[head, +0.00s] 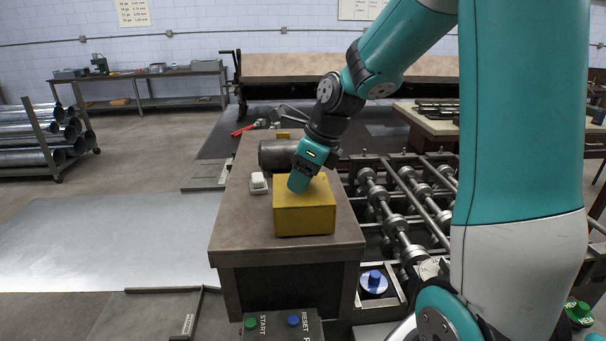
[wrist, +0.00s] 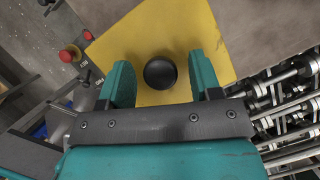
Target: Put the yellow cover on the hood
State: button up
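The yellow cover (head: 305,214) is a box-like piece sitting on the brown bench top, near its front edge. In the wrist view, its yellow top (wrist: 112,50) carries a round black knob (wrist: 160,72). My gripper (head: 299,184) is right over the cover, pointing down. In the wrist view, the two teal fingers of my gripper (wrist: 162,74) stand apart on either side of the knob, with gaps showing, so it is open and holds nothing. I cannot tell which thing is the hood.
The brown bench (head: 240,222) also bears a small white object (head: 258,183) and a dark cylinder (head: 277,155) behind the cover. A roller machine (head: 402,205) stands close on the right. A control box (head: 283,326) is in front. Open floor lies to the left.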

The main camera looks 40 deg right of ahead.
jog(key=v, duration=1.2)
jog(key=s+a+f+n+g+y, duration=0.1)
jog(key=s+a+f+n, duration=0.15)
jog(key=a+n, duration=0.6)
jog(key=s+a+f+n+g, duration=0.1)
jog(key=s+a+n, duration=0.2)
jog(key=a+n, duration=0.55)
jog(key=s+a+f+n, duration=0.2)
jog(key=s+n, duration=0.3)
jog(key=n, duration=0.4)
jog(key=s+a+f+n+g, duration=0.1)
jog(key=s+a+f+n, duration=0.2)
jog(key=n, duration=0.7)
jog(key=s+a, duration=0.2)
jog(key=s, duration=0.1)
jog(key=shift+s+n+g+y, duration=0.15)
jog(key=shift+n+g+y, duration=0.15)
jog(key=shift+y, duration=0.1)
jog(key=shift+a+f, duration=0.1)
jog(key=shift+a, duration=0.05)
